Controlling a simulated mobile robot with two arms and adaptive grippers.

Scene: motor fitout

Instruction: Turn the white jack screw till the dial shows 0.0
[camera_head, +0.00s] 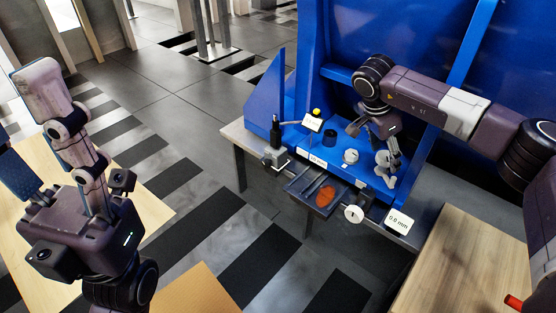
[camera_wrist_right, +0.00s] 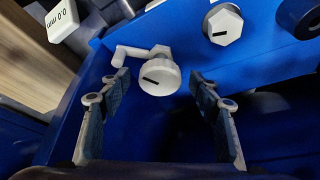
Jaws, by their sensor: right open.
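A white jack screw (camera_wrist_right: 160,77) with a crank arm and a black mark stands on the blue base in the right wrist view. In the head view its white crank shows under the right gripper (camera_head: 388,180). My right gripper (camera_wrist_right: 163,85) is open; its fingers appear on either side of the screw, with no contact visible. The dial (camera_wrist_right: 62,20) at upper left reads 0.0 mm; in the head view it sits at the bench's right front (camera_head: 397,221). My left gripper (camera_head: 24,125) is at far left, fingers apart, away from the bench.
A white hexagonal knob (camera_wrist_right: 223,26) and a black cylinder (camera_head: 329,137) stand near the screw. A white handwheel (camera_head: 354,214) and an orange disc (camera_head: 325,197) are at the bench front. Tall blue panels (camera_head: 400,35) rise behind. A wooden table (camera_head: 460,265) is at right.

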